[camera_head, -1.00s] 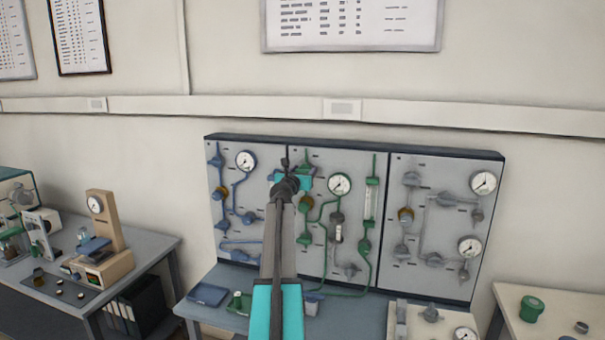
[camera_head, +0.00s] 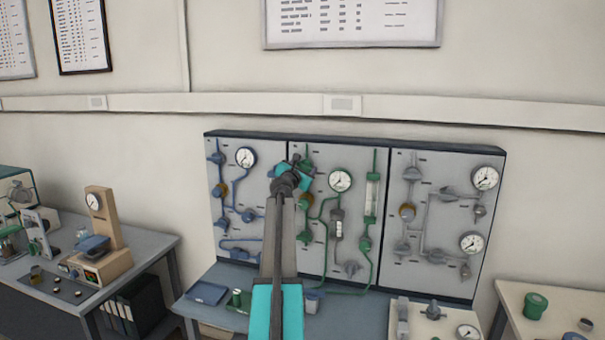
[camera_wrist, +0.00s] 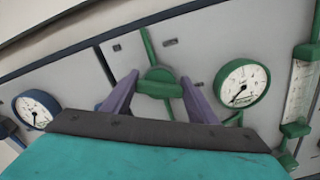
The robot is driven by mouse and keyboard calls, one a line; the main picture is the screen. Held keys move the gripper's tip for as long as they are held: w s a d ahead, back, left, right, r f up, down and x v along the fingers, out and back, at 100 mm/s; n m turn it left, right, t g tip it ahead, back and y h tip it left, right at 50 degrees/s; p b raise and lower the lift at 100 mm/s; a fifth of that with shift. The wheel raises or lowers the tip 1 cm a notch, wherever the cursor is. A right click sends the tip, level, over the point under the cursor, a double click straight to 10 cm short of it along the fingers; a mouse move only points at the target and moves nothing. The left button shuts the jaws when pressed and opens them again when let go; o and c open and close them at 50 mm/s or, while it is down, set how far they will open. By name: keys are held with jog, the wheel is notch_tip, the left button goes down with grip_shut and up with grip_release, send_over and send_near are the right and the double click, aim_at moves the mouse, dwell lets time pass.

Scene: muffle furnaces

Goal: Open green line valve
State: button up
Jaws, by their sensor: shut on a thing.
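The green line valve (camera_wrist: 160,88) is at the top left of the middle panel, at the lower end of a short green pipe. In the wrist view its green handle lies between the two purple fingers of my gripper (camera_wrist: 159,80). The gripper is shut on this handle. The handle lies level with the gripper, while the panel looks tilted in the wrist view. In the head view my gripper (camera_head: 290,172) and arm hide most of the valve; a little green (camera_head: 306,164) shows beside it.
A green-rimmed gauge (camera_wrist: 242,84) is close to the right of my gripper, with a green flowmeter (camera_head: 371,198) beyond it. A blue-rimmed gauge (camera_wrist: 36,110) is to the left. The grey line panel (camera_head: 445,225) is further right. A bench (camera_head: 250,280) stands below.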

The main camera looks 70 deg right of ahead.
jog(key=m+b, duration=0.1)
jog(key=m, duration=0.1)
jog(key=m+b, duration=0.1)
jog(key=b, duration=0.1)
jog(key=shift+s+d+f+m, duration=0.1)
jog(key=shift+f+m, duration=0.1)
jog(key=shift+m, duration=0.2)
jog(key=m+b, duration=0.3)
jog(key=shift+m, duration=0.3)
jog(key=m+b, duration=0.4)
jog(key=shift+r+m+b, duration=0.15)
jog(key=shift+m+b, duration=0.65)
jog(key=shift+r, duration=0.1)
jog(key=o, duration=1)
jog(key=shift+d+f, duration=0.1)
jog(key=shift+f, duration=0.1)
jog(key=shift+o, duration=0.2)
